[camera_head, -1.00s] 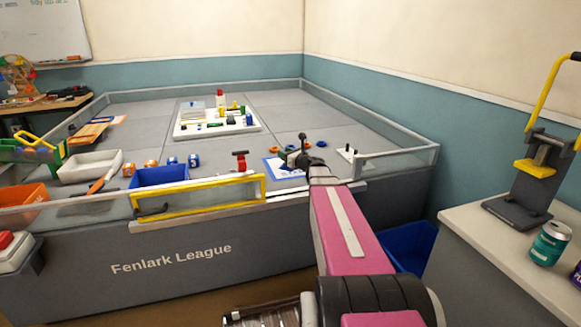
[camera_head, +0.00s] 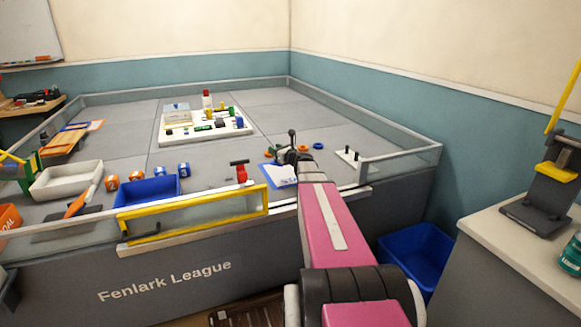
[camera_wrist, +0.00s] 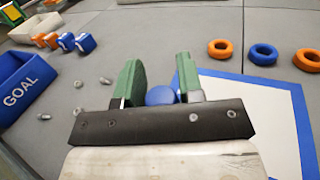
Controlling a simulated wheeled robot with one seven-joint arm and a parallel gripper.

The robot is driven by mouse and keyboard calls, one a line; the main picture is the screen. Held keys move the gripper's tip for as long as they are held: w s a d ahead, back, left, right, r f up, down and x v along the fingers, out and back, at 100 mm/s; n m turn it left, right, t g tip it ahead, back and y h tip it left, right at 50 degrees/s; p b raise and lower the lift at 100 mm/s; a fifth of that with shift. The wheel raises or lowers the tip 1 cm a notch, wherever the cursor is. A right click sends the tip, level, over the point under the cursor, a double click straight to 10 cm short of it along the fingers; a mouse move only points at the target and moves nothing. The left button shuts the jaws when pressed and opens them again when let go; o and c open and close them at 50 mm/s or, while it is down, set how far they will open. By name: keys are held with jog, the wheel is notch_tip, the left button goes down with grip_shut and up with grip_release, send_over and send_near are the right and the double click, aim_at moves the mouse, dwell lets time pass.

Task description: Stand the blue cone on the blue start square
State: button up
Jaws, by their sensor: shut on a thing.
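In the wrist view, my gripper (camera_wrist: 160,88) has its green fingers closed on the blue cone (camera_wrist: 161,95). Only the cone's rounded blue top shows between the fingers; its lower part is hidden. The start square (camera_wrist: 288,92), white with a blue border, lies below and to the right of the fingers. The cone appears near the square's left edge, but I cannot tell its height above the mat. In the head view, my gripper (camera_head: 291,156) is beside the start square (camera_head: 279,176), partly covering it; the cone is not distinguishable there.
Orange rings (camera_wrist: 220,49) and a blue ring (camera_wrist: 262,54) lie beyond the square. A blue GOAL bin (camera_wrist: 21,90) stands left, with small grey pieces (camera_wrist: 78,84) near it. A yellow-framed gate (camera_head: 193,215) and clear walls edge the field. A red-topped item (camera_head: 241,172) stands left of the square.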

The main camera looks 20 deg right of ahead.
jog(key=shift+d+f, duration=2)
jog(key=shift+f, duration=0.25)
jog(key=shift+d+f, duration=2)
jog(key=shift+f, duration=0.2)
jog(key=o, duration=0.9)
jog(key=shift+f, duration=0.1)
jog(key=shift+o, duration=0.2)
jog(key=shift+s, duration=0.1)
jog(key=v, duration=1.2)
